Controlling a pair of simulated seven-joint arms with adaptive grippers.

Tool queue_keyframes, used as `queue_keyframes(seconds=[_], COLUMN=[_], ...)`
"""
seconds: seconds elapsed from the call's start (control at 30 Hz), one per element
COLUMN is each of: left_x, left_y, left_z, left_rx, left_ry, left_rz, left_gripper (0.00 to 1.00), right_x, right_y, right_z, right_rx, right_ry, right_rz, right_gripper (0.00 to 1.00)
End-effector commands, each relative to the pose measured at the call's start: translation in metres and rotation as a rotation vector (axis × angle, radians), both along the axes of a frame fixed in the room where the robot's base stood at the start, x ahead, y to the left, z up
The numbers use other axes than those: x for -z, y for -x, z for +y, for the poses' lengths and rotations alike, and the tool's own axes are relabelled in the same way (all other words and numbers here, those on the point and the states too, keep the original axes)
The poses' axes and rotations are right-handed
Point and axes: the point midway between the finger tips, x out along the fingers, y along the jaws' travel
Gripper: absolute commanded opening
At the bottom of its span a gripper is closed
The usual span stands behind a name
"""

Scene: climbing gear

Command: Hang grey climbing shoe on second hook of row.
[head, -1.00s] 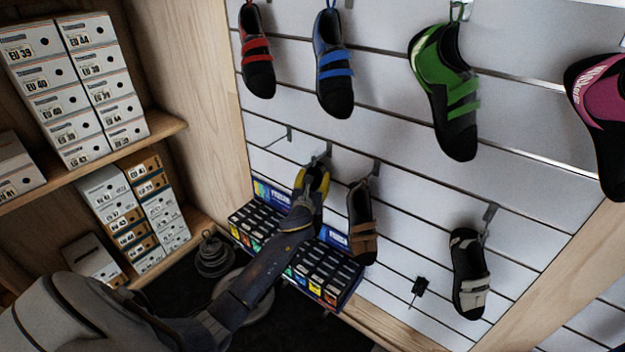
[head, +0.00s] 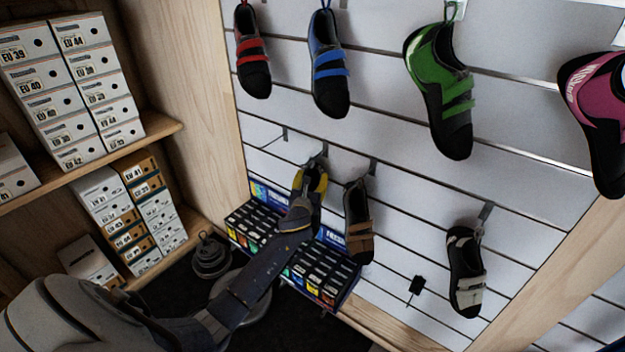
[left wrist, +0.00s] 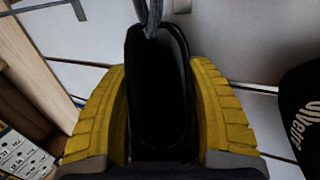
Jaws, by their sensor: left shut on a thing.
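My left gripper (head: 310,184), with yellow finger pads, is shut on a dark shoe with a grey pull loop. In the left wrist view the shoe (left wrist: 160,95) is upright between both pads, its opening facing the camera. Its loop (left wrist: 149,12) runs up out of the picture. In the head view the gripper covers most of the shoe, just below the second hook (head: 317,155) of the lower row. I cannot tell whether the loop is around the hook. The first hook (head: 285,135) is empty. My right gripper is not in view.
A brown shoe (head: 359,222) hangs close on the right. A black shoe with light straps (head: 466,275) hangs further right. Red, blue, green and pink shoes hang above. A display of small boxes (head: 318,290) stands below; shoe boxes (head: 100,95) fill the left shelves.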

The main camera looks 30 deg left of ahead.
Motion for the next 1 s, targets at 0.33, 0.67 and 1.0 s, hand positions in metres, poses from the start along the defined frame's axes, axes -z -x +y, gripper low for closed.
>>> queue_keyframes(seconds=[0.33, 0.67, 1.0], left_x=[-0.001, 0.001, 0.000], left_y=[0.000, 0.005, 0.055], left_z=[0.000, -0.002, -0.020], left_rx=[0.000, 0.000, 0.002], left_ry=[0.000, -0.001, 0.000], left_rz=[-0.001, 0.001, 0.000], left_gripper=[0.82, 0.82, 0.82], right_x=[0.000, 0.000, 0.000], right_y=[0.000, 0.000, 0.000], right_z=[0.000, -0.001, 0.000], right_rx=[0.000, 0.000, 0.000], right_ry=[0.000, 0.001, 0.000], right_rz=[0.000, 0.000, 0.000], right_gripper=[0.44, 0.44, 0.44])
